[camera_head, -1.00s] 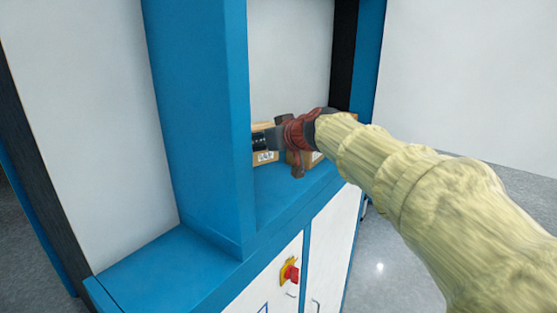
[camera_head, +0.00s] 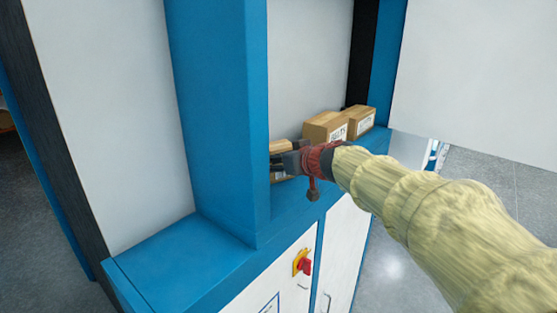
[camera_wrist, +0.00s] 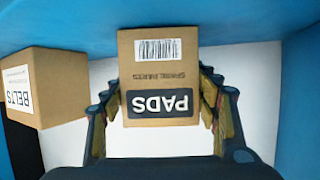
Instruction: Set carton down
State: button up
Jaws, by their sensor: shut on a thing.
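A brown carton (camera_wrist: 158,75) with a dark PADS label and a barcode is in the middle of the wrist view, its print upside down there. My gripper (camera_wrist: 160,98) is shut on it, one finger along each side. In the head view my gripper (camera_head: 287,162) is over the blue ledge beside the blue post, and hides much of the carton (camera_head: 279,147). I cannot tell whether the carton's underside touches the ledge.
A BELTS carton (camera_head: 325,127) and another carton (camera_head: 360,120) stand further along the blue ledge (camera_head: 300,207). The BELTS carton (camera_wrist: 45,88) is at the left of the wrist view, apart from the held one. A blue post (camera_head: 222,120) rises close by.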

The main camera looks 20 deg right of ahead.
jog(key=shift+f, duration=0.1)
jog(key=o, duration=1.4)
jog(key=shift+s+d+r, duration=0.1)
jog(key=shift+s+r, duration=0.15)
jog(key=shift+r, duration=0.1)
jog(key=b+v, duration=0.2)
jog(key=v, duration=0.9)
jog(key=shift+s+f, duration=0.1)
jog(key=shift+s, duration=0.1)
